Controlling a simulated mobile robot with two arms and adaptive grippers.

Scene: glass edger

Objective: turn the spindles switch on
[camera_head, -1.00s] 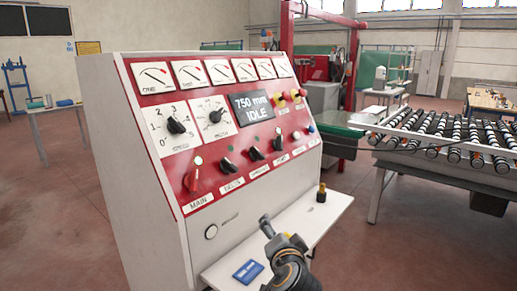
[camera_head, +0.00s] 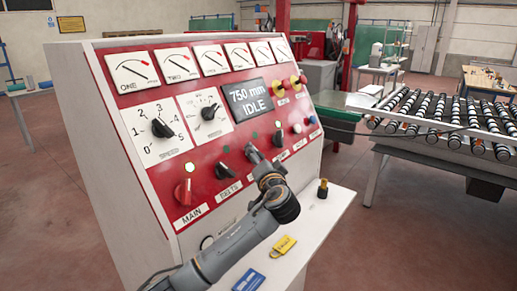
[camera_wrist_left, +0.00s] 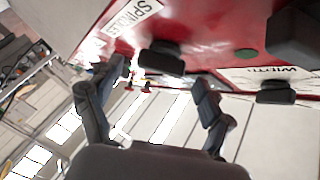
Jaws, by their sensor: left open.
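The red and white control panel (camera_head: 150,130) fills the left and middle of the head view. My left gripper (camera_head: 253,152) is at the lower switch row, just right of the belts switch (camera_head: 225,171), and covers the spindles switch there. In the left wrist view, a black knob (camera_wrist_left: 162,57) beside the SPINDLES label (camera_wrist_left: 131,15) sits between the open fingers of my left gripper (camera_wrist_left: 162,76). I cannot tell whether the fingers touch it or which way it points. My right gripper is not in view.
The red main switch (camera_head: 183,191) is left of the belts switch. Red and yellow buttons (camera_head: 281,84) are at the upper right. A shelf below holds a yellow tag (camera_head: 283,245), a blue card (camera_head: 248,280) and a dark-topped brass piece (camera_head: 322,188). A roller conveyor (camera_head: 440,115) stands right.

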